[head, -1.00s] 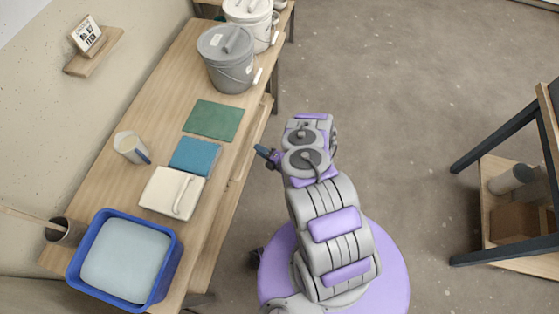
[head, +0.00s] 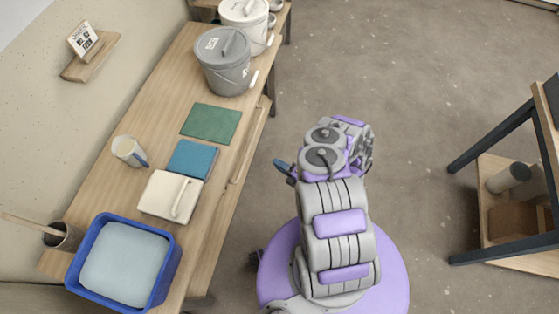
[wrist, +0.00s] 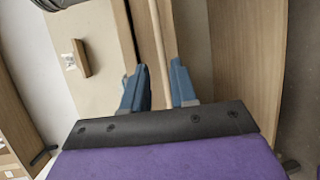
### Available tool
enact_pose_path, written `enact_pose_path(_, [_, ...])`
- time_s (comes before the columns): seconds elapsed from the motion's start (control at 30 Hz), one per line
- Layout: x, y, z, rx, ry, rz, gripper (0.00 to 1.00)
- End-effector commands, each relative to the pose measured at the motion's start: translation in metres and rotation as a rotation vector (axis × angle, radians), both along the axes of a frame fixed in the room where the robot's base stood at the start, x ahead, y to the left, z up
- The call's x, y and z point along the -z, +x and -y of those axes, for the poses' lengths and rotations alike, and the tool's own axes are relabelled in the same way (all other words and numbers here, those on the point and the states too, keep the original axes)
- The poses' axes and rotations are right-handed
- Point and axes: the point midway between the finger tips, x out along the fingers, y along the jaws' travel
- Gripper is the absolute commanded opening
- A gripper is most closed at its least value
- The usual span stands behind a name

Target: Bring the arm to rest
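My arm is folded above my round purple base in the head view. My gripper (head: 284,168) shows there only as a small blue fingertip, to the right of the workbench (head: 218,185) and clear of it. In the wrist view the two blue fingers of my gripper (wrist: 158,90) stand apart. A thin pale wooden strip runs through the picture between them; it looks like background and not something held.
A shelf rack (head: 500,135) stands right. Floor between is open.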

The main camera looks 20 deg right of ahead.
Motion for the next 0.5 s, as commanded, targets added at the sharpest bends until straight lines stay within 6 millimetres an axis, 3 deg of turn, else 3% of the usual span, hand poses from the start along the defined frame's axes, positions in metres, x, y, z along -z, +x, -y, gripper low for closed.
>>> enact_pose_path(0.33, [-0.001, 0.003, 0.000, 0.001, 0.001, -0.004, 0.27])
enact_pose_path(0.5, [-0.011, 0.033, -0.001, 0.007, 0.006, -0.054, 0.27])
